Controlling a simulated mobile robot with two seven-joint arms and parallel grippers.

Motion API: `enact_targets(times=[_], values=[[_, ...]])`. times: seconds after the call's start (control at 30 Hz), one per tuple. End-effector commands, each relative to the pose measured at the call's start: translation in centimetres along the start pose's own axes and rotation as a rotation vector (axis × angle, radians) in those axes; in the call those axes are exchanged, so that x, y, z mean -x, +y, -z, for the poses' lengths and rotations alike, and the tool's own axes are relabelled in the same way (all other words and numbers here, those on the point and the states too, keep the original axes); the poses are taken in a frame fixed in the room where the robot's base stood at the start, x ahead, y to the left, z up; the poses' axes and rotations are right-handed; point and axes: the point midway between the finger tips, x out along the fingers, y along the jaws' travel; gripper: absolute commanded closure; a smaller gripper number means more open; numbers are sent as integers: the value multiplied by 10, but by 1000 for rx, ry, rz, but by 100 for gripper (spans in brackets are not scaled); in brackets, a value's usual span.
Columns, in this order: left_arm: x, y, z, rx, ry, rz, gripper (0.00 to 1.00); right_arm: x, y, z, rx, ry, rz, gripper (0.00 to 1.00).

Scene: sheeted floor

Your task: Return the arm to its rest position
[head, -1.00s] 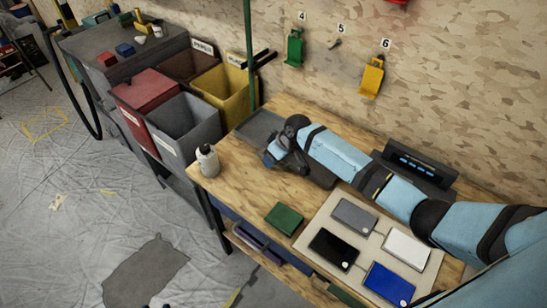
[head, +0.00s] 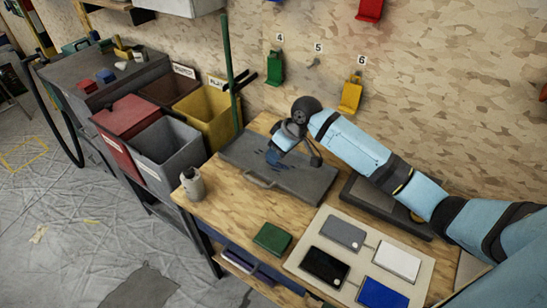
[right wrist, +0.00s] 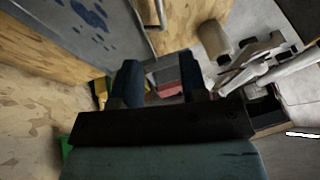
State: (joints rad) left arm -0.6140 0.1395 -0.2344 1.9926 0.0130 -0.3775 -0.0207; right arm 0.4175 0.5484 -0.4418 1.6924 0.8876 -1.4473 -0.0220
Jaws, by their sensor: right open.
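My right arm (head: 352,148) reaches in from the right over the workbench. The case (right wrist: 105,40) shows at the upper left there, clear of the fingers. My left gripper is not in view.
A green box (head: 272,238) and a pale board (head: 320,228) with several coloured plates lie in front. A dark tray (head: 370,196) sits partly under my arm.

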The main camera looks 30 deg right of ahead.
Motion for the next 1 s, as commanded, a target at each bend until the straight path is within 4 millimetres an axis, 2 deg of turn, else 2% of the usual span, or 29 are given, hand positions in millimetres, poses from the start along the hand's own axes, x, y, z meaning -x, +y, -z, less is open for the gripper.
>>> enact_targets(times=[0.43,0.57,0.67,0.8,0.9,1.0], values=[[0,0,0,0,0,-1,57,0,0,0,0,1,0,60],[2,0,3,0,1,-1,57,-12,-8,-8,-4,19,0,60],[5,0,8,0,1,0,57,-34,-26,-25,-14,71,-6,60],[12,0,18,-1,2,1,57,-69,-61,-64,-41,190,-34,60],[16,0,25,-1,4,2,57,-84,-88,-94,-61,283,-66,60],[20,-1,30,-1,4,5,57,-90,-112,-124,-78,367,-105,60]])
